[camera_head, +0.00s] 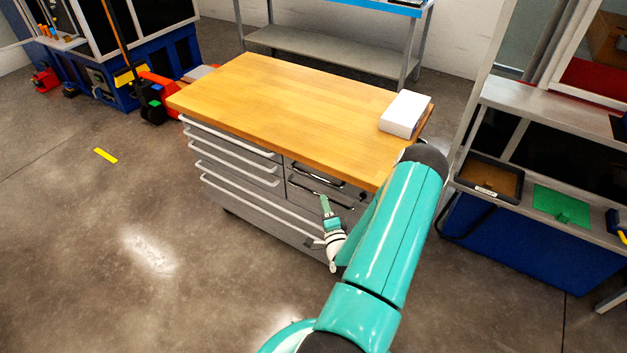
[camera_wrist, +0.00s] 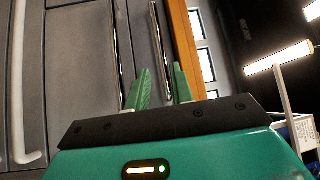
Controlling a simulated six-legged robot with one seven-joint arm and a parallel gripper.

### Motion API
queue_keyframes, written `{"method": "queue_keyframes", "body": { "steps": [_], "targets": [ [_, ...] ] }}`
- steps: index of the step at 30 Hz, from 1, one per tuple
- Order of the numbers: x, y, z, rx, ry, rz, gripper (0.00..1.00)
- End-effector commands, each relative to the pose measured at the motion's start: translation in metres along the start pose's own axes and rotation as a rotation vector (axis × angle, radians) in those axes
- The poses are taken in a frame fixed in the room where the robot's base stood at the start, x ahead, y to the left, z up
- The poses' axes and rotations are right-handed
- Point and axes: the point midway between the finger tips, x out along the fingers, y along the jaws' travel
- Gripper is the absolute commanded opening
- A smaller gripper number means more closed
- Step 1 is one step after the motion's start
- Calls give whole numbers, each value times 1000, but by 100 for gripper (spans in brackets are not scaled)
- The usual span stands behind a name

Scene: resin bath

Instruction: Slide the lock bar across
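The wooden-topped cabinet (camera_head: 225,185) has several drawers with long pale handles on its left and two dark bar handles on its right, an upper one (camera_head: 318,173) and a lower one (camera_head: 322,187). I cannot make out which part is the lock bar. My gripper (camera_head: 323,200) is in front of the right-hand drawers. In the wrist view, my gripper (camera_wrist: 162,68) has its two green fingers apart, with nothing visibly held. One shiny bar handle (camera_wrist: 157,35) runs between the fingers in the picture; another (camera_wrist: 116,45) lies left of them. Contact cannot be told.
A white box (camera_head: 404,113) lies on the right end of the wooden top (camera_head: 270,95). A grey bench with a tray (camera_head: 490,178) and green mat (camera_head: 562,207) stands at right. A red pallet jack (camera_head: 160,88) is behind left.

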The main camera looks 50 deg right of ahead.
Motion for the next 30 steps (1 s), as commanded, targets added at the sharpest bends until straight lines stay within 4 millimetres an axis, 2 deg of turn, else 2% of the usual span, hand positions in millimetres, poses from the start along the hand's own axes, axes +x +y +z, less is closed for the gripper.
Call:
{"method": "queue_keyframes", "body": {
  "steps": [1,9,15,19,27,30],
  "targets": [
    [12,-1,0,-2,-2,-4,23],
    [66,-1,3,-1,-3,-3,23],
    [96,0,5,-1,-5,-1,23],
    [105,-1,6,0,-6,-1,23],
    [106,0,6,0,-6,0,23],
    [106,0,6,0,-6,0,4]
  ]
}}
